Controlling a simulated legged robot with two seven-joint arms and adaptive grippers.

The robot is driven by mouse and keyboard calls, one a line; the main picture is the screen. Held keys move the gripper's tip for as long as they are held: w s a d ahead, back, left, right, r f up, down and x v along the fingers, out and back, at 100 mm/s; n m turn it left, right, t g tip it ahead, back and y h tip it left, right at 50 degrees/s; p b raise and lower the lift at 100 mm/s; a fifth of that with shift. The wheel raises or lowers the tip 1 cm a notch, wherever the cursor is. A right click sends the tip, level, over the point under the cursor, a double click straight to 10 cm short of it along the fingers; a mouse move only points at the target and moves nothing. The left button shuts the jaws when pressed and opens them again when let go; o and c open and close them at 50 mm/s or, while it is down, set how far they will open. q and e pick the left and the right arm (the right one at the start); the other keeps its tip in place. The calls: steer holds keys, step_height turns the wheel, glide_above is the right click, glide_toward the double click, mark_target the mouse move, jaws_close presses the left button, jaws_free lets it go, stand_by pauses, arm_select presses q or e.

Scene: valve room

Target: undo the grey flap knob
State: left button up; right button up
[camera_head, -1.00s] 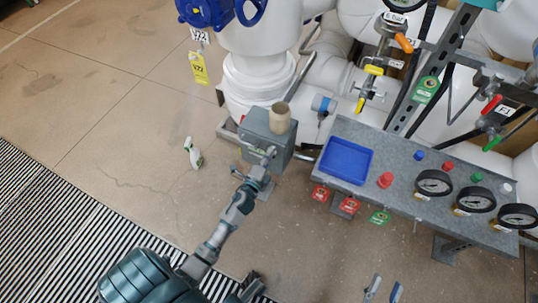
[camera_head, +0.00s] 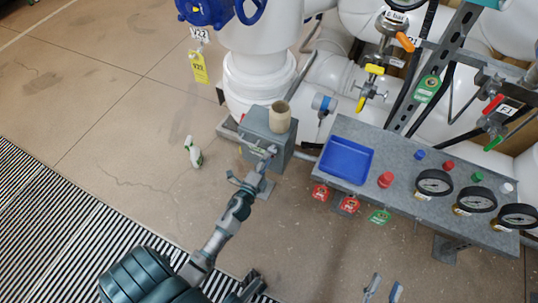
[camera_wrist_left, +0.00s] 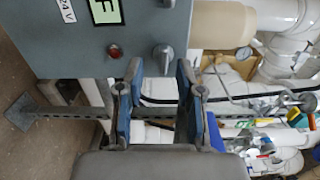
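The grey knob (camera_wrist_left: 163,54) sits on the face of the grey box (camera_wrist_left: 80,35), beside a small red lamp (camera_wrist_left: 114,51). The box also shows in the head view (camera_head: 280,153), where the knob is too small to make out clearly. My left gripper (camera_wrist_left: 160,78) is open and empty in the left wrist view. Its blue-padded fingers are apart, with the knob between and just beyond the tips. In the head view my left gripper (camera_head: 256,172) is in front of the box. My right gripper (camera_head: 384,288) is open and empty at the bottom edge.
A beige cylinder (camera_head: 280,117) stands on the box. A grey bench (camera_head: 400,165) with a blue tray (camera_head: 346,160), buttons and gauges is to the right. White pipes (camera_head: 258,85) are behind.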

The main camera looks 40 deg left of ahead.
arm_select(q)
steer(key=v, duration=0.9)
steer(key=shift+s, duration=0.15)
